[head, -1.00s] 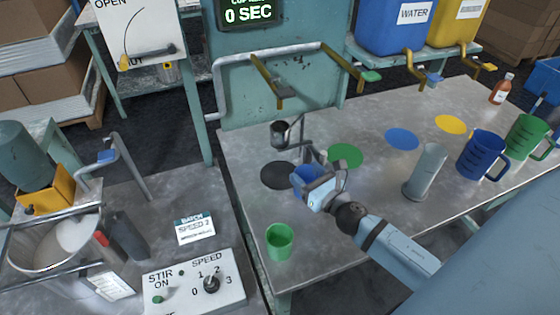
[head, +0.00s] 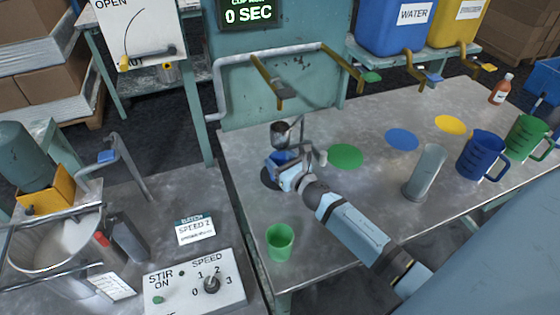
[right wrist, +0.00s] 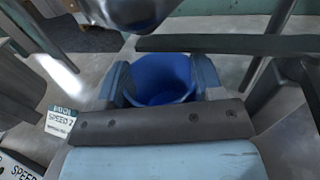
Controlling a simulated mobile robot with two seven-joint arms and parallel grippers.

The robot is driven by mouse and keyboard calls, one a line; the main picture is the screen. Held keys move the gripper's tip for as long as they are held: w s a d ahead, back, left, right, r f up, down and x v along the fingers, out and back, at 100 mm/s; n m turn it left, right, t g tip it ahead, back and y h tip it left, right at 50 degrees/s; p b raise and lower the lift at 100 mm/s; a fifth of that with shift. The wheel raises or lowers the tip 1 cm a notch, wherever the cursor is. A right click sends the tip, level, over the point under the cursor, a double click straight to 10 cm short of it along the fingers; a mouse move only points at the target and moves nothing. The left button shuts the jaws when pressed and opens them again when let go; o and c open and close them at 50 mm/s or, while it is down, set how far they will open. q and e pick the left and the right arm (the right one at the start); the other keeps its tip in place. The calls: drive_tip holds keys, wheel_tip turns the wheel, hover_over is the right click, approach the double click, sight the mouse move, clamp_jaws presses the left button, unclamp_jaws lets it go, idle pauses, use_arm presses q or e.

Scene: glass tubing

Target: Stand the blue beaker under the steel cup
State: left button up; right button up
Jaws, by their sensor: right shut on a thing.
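The small blue beaker (head: 277,159) is between the fingers of my right gripper (head: 284,168), which is shut on it. In the right wrist view the beaker (right wrist: 160,82) looks upright and open at the top, with a finger on each side. The steel cup (head: 281,133) hangs on its holder just above the beaker. In the right wrist view the cup (right wrist: 130,10) shows at the top edge, close to the beaker. The black disc (head: 267,180) on the table is mostly hidden by the gripper and beaker. I cannot tell whether the beaker touches it. My left gripper is out of view.
A green beaker (head: 279,242) stands near the table's front edge. A glass cylinder (head: 425,172), a blue jug (head: 482,155) and a green jug (head: 527,138) stand at the right. Green (head: 345,156), blue (head: 402,139) and yellow (head: 450,125) discs are bare. Brass taps overhang the back.

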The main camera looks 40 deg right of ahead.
drive_tip(key=shift+f, duration=0.25)
drive_tip(key=o, duration=1)
drive_tip(key=shift+r, duration=0.15)
drive_tip(key=shift+s+r, duration=0.1)
drive_tip(key=shift+s, duration=0.1)
drive_tip(key=s+b, duration=0.1)
drive_tip(key=s, duration=0.9)
drive_tip(key=shift+s+d, duration=0.15)
drive_tip(key=shift+s, duration=0.7)
